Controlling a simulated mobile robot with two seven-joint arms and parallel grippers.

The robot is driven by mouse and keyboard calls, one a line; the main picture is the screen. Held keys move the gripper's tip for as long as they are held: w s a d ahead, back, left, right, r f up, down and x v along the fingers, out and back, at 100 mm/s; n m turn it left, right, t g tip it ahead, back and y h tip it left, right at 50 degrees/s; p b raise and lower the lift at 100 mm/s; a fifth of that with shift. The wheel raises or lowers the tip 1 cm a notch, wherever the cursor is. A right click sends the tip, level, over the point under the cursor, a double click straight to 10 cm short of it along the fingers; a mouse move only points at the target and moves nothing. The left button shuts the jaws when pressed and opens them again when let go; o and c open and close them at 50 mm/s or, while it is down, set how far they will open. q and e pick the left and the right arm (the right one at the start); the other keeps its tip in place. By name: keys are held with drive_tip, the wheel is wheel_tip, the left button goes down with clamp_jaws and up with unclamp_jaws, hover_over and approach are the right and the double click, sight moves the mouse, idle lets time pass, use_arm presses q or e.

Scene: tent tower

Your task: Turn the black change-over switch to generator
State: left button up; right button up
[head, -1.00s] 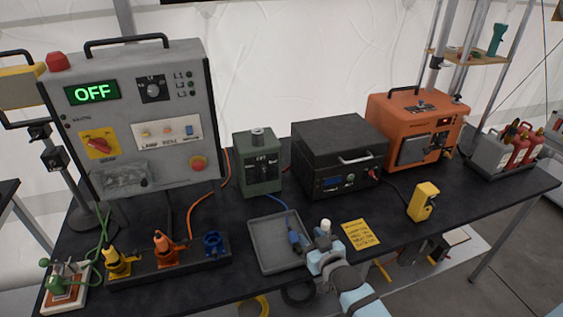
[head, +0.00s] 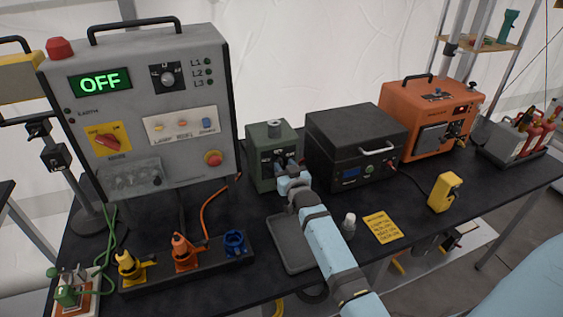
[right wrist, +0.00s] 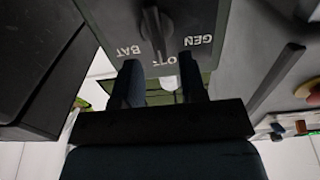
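The black change-over switch is a dark pointer knob (right wrist: 155,25) on the front of the green box (head: 260,178), where the labels BAT, OFF and GEN show in the right wrist view. The knob's narrow end points at OFF. My right gripper (head: 285,165) is at the front of the box in the head view and hides much of the switch. In the right wrist view my right gripper (right wrist: 162,78) is open, with the knob just ahead between the line of its two fingers. I cannot tell whether they touch it. My left gripper is not in view.
A grey control panel (head: 190,115) showing OFF stands left of the green box. A black box (head: 345,130) stands close on the right, then an orange unit (head: 400,120). A grey tray (head: 280,245), a row of coloured plugs (head: 184,250) and a yellow handheld device (head: 444,192) lie in front.

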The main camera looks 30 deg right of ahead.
drive_tip(key=shift+x, duration=1.45)
drive_tip(key=shift+c, duration=0.4)
drive_tip(key=c, duration=0.5)
drive_tip(key=shift+a, duration=0.1)
